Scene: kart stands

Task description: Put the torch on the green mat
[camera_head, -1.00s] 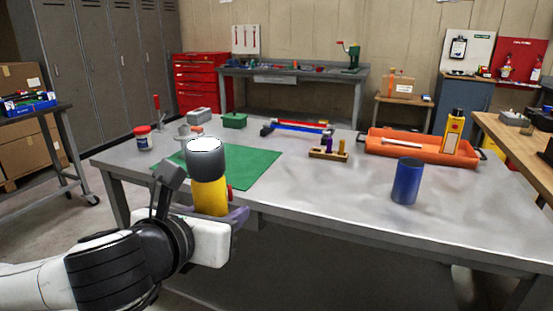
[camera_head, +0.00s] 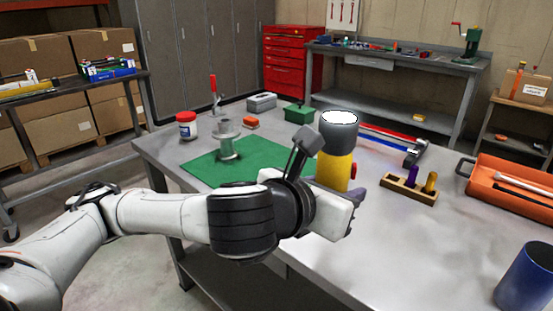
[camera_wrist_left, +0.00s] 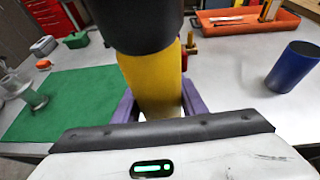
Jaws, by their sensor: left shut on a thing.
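The torch (camera_head: 335,168) has a yellow body, a dark grey head and a white lens facing up. My left gripper (camera_head: 335,190) is shut on its yellow body and holds it upright by the table's front edge, right of the mat in the head view. The torch also fills the middle of the left wrist view (camera_wrist_left: 152,82), between purple fingers. The green mat (camera_head: 200,170) lies flat on the table, partly hidden by my left arm. A grey metal flanged part (camera_head: 228,148) stands on the mat. My right gripper is not in view.
A white jar with a red lid (camera_head: 187,127), a green box (camera_head: 299,114) and an orange block (camera_head: 250,123) stand around the mat. A wooden block with pegs (camera_head: 408,188), a blue cylinder (camera_head: 526,278) and an orange tray (camera_head: 512,205) are to the right.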

